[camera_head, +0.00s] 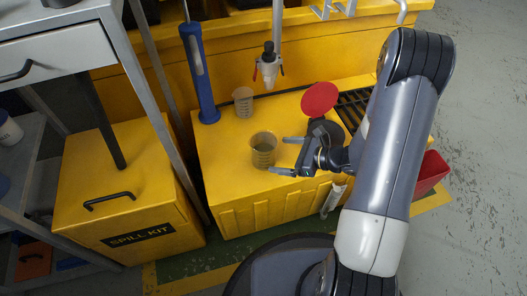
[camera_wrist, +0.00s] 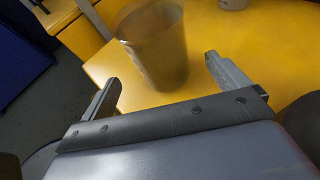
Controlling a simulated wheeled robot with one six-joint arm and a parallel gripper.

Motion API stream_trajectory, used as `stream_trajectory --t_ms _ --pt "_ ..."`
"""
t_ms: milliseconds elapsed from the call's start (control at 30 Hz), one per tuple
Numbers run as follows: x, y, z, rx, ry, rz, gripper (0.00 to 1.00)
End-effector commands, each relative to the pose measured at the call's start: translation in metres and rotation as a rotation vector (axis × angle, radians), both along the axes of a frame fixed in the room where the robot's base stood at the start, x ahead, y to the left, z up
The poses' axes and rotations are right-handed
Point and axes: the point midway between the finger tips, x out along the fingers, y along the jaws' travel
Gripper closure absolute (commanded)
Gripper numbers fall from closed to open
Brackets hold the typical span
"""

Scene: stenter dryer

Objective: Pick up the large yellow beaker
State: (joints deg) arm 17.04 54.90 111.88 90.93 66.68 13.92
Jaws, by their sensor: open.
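The large beaker (camera_head: 262,152), see-through and yellowish-brown with graduation marks, stands upright on the yellow cabinet top. In the wrist view the beaker (camera_wrist: 155,45) is just beyond my fingertips, roughly between their lines. My gripper (camera_head: 277,155) is open, to the right of the beaker in the head view, with its fingers pointing left toward it. In the wrist view both fingers of my gripper (camera_wrist: 162,69) are spread wide with nothing held. I cannot tell whether a fingertip touches the beaker.
A smaller beaker (camera_head: 243,101) stands behind. A blue column (camera_head: 200,75) rises at the left, and a nozzle (camera_head: 269,65) hangs above. A red disc (camera_head: 319,99) is near my wrist. A yellow spill kit box (camera_head: 120,190) stands left.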

Motion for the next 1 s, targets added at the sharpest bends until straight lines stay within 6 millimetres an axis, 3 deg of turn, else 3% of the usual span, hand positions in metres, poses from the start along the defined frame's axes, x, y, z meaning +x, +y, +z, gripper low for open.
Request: stream_trajectory --t_ms 600,900,1000 --pt "0.025 0.056 -0.023 -0.001 0.000 0.004 0.05" --pt "0.027 0.060 -0.023 -0.001 0.001 0.001 0.05" --pt "0.027 0.060 -0.024 -0.001 0.001 0.001 0.11"
